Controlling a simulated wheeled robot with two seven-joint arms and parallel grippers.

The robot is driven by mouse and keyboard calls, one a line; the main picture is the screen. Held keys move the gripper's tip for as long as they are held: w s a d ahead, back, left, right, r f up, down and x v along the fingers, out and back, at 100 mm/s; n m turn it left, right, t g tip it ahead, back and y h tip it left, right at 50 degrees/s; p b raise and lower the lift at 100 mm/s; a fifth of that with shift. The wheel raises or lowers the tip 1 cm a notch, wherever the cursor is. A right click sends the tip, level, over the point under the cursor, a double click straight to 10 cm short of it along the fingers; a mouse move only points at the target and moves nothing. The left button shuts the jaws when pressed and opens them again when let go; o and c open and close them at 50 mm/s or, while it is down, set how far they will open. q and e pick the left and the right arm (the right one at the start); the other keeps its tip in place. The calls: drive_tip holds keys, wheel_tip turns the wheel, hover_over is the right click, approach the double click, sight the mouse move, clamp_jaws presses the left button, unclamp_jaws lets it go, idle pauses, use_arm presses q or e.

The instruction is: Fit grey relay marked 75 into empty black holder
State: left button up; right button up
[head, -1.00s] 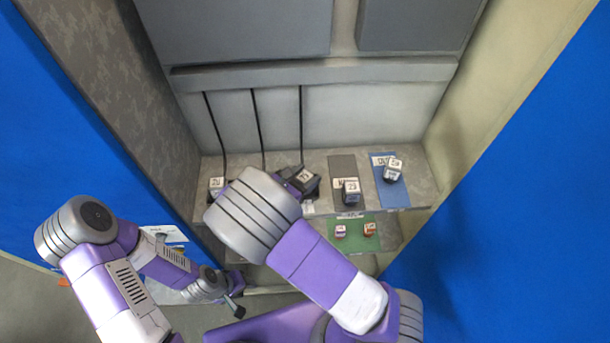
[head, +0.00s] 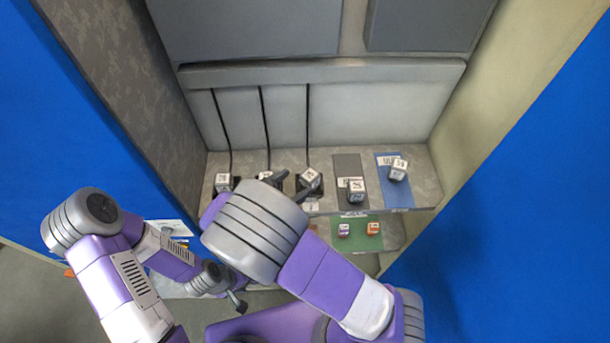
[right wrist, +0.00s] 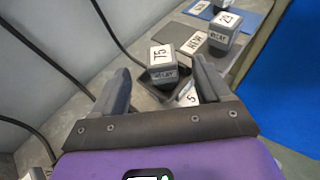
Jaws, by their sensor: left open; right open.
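The grey relay marked 75 (right wrist: 162,65), with a white top, is upright in a square black holder (right wrist: 180,90) in the right wrist view. How deep it sits is unclear. In the head view this relay (head: 310,177) is the rightmost at the cables. My right gripper (right wrist: 158,88) is open, one finger either side of the relay, with gaps; it is partly hidden behind my arm in the head view (head: 290,182). My left gripper (head: 238,303) is low at left, open and empty. The middle holder (head: 265,175) is mostly hidden.
Another relay (head: 222,182) stands at the left cable. A dark grey mat (head: 347,166) bears a relay (head: 357,190); a blue mat (head: 394,199) bears another (head: 398,168). Two small cubes stand on a lower green mat (head: 358,238). Side walls bound the shelf.

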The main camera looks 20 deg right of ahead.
drive_tip(key=shift+v, duration=2.25)
